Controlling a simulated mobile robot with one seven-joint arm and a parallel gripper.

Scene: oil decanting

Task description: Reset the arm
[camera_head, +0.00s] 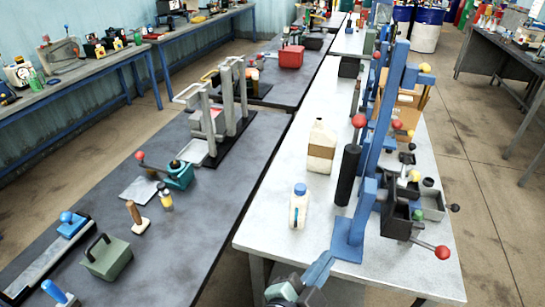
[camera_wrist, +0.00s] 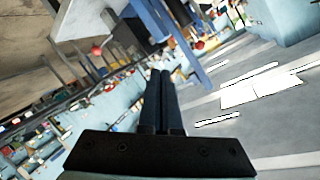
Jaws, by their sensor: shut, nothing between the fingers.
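My gripper (camera_wrist: 161,76) shows in the wrist view with its two dark fingers side by side and touching. It is shut and empty. In the wrist view it points out over the room, with the scene tilted and blurred behind it. In the head view, part of my arm shows at the bottom centre, in front of the near edge of the white-topped table (camera_head: 262,226).
A cream jug (camera_head: 321,148) and a smaller blue-capped bottle (camera_head: 299,208) stand on the white-topped table. A tall blue frame (camera_head: 378,150) with red-knobbed levers stands to their right. A grey table (camera_head: 215,195) with tools is at left.

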